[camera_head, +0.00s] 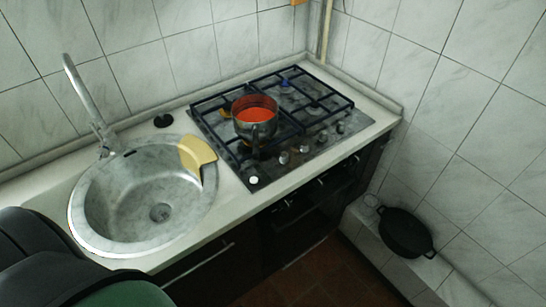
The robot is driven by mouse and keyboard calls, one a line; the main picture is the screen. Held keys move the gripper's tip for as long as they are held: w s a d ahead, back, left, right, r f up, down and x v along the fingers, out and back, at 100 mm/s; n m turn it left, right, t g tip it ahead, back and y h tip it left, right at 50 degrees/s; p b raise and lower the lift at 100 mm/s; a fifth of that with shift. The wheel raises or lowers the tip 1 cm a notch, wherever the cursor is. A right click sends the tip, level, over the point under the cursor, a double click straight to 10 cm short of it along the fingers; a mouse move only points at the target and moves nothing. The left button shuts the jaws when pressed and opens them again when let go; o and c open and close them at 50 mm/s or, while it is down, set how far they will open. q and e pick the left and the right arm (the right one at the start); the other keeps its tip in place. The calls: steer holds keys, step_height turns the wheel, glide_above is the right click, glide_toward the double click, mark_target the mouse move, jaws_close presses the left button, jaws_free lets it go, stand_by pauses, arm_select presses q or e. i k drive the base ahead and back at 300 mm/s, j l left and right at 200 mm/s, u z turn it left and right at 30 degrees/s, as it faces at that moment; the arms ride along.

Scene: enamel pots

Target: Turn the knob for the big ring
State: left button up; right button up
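A gas hob (322,147) with black grates is set in the counter. A row of several small knobs runs along its front edge, among them a white-topped knob (253,180) at the near left corner, a knob (283,157) in the middle and a knob (340,127) at the right. A metal pot (257,130) with orange-red inside stands on the left part of the grates and hides the burner below it. A burner with a blue tint (285,86) shows at the back. I cannot tell which ring is the biggest. Neither gripper is in view.
A round sink (100,212) with a tall faucet (82,95) is left of the hob. A black pan (406,233) rests on a low tiled ledge at right. Tiled walls close the back and right.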

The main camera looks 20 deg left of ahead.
mark_target(305, 149)
steer(key=k+j+u, duration=0.2)
steer(key=k, duration=0.25)
steer(key=k+j+u, duration=0.2)
steer(key=k, duration=0.3)
